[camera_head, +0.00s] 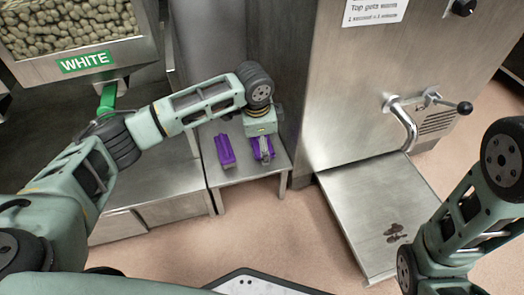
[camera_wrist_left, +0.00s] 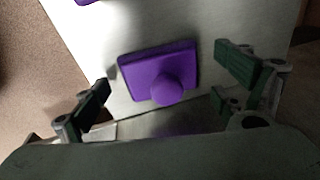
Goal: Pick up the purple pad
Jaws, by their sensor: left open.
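A purple pad with a round knob (camera_wrist_left: 160,75) lies on a pale metal surface in the left wrist view. My left gripper (camera_wrist_left: 163,72) is open, its fingers on either side of the pad with gaps, not visibly touching it. In the head view my left gripper (camera_head: 263,152) points down over the right-hand purple piece (camera_head: 258,147) on a small metal stand (camera_head: 245,174) and partly hides it. A second purple piece (camera_head: 226,151) lies to its left, clear of the gripper. My right arm shows at the right, but its gripper is out of view.
A bin with a green WHITE label (camera_head: 86,62) holds pale lumps at upper left. A large steel machine (camera_head: 375,80) with a handle (camera_head: 430,102) stands right of the stand. A low metal platform (camera_head: 375,205) lies before it.

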